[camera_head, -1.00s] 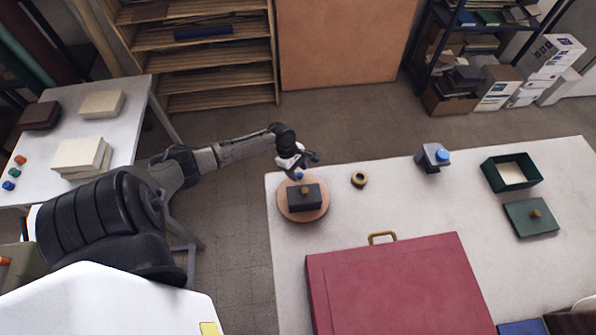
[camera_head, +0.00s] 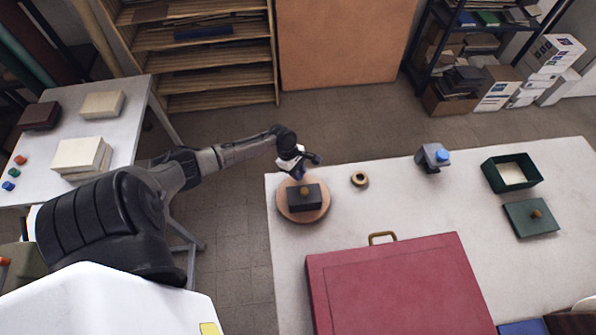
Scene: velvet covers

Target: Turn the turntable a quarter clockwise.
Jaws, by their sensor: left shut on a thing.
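The turntable (camera_head: 316,217) is a round tan wooden disc near the left end of the pale table. A dark box (camera_head: 305,202) with a brass knob sits on it. My left gripper (camera_head: 298,178) reaches in from the left and is at the disc's far edge, behind the dark box. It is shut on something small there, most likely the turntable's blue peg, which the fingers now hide. My right gripper is not in view.
A brass ring (camera_head: 359,179) lies right of the turntable. A grey device with a blue knob (camera_head: 434,157), an open green box (camera_head: 511,173) and its lid (camera_head: 531,218) stand farther right. A large red case (camera_head: 398,285) fills the front.

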